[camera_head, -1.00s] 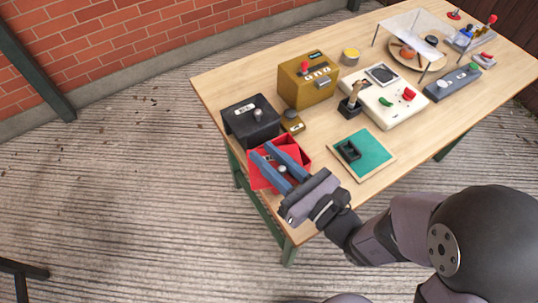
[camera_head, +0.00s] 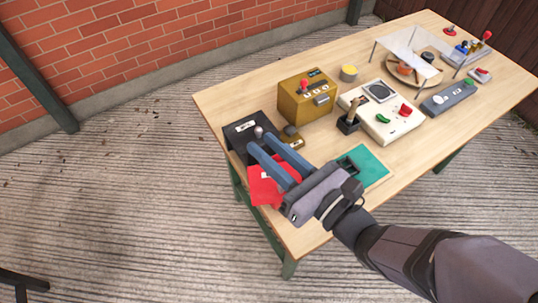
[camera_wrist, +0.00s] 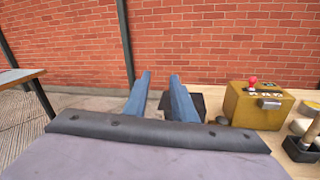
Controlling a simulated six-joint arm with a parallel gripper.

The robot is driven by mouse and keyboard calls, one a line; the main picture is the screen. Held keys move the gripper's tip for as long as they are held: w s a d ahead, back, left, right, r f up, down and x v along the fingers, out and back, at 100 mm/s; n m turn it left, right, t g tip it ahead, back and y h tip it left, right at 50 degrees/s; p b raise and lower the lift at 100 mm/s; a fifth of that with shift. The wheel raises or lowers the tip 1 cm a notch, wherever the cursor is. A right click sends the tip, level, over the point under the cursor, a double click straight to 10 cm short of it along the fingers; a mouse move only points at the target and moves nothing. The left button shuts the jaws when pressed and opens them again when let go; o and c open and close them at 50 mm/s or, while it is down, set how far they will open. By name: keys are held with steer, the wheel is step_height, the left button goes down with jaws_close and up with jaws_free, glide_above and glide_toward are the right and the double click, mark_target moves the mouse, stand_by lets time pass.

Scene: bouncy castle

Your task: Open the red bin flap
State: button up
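The red bin (camera_head: 264,190) sits at the near left end of the table, in front of a black box. A small white patch shows on its red surface. My gripper lies across it and hides much of its top and right side, so I cannot tell how its flap stands. My gripper (camera_head: 258,141) is open, its two blue fingers apart with nothing seen between them. The fingertips reach past the bin toward the black box (camera_head: 240,127). In the wrist view, the fingers (camera_wrist: 161,74) point at the brick wall and the bin is not seen.
A brass-coloured box (camera_head: 307,98) with a red knob stands behind and right of the black box. A teal pad (camera_head: 371,168) lies right of my gripper. A white panel (camera_head: 385,125) with controls is farther right. The floor left of the table is clear.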

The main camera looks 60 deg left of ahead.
steer(key=shift+r, duration=0.45)
